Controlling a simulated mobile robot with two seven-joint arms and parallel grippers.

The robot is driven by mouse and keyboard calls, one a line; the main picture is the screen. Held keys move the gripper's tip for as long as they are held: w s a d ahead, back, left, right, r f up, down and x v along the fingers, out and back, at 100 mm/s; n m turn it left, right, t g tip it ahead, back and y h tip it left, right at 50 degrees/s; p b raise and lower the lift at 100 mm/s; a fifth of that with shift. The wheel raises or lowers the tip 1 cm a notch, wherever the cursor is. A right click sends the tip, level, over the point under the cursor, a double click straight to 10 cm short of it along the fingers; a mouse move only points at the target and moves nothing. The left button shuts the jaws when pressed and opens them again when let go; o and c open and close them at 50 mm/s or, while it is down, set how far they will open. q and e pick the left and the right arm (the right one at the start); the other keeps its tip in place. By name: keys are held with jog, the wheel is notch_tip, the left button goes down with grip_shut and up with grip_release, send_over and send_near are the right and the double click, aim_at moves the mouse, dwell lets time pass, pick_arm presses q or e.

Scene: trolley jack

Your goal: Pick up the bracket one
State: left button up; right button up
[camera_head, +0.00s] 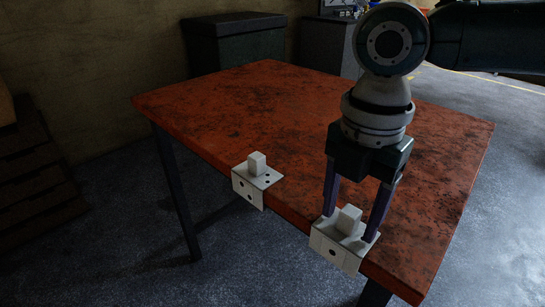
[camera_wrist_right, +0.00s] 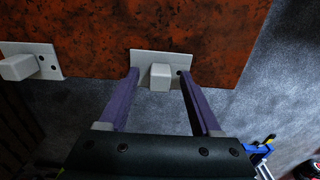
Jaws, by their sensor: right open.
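Two pale grey brackets sit on the front edge of the red-brown table, each with a block on top and a plate with holes hanging over the edge. The nearer bracket (camera_head: 337,246) is at the right, the other bracket (camera_head: 257,182) farther left. My right gripper (camera_head: 347,230) points down with its purple fingers open, one on each side of the nearer bracket's block. In the right wrist view the fingers (camera_wrist_right: 172,100) straddle this bracket (camera_wrist_right: 160,77), and the other bracket (camera_wrist_right: 30,63) lies at the left. I cannot tell whether the fingers touch it. My left gripper is not in view.
The table top (camera_head: 250,110) is otherwise bare, with free room behind the brackets. Dark cabinets (camera_head: 236,45) stand behind the table. Dark steps or stacked boards (camera_head: 35,165) are at the left. The floor in front of the table is clear.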

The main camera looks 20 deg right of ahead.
jog(key=shift+f, duration=0.1)
grip_shut()
dwell(0.5)
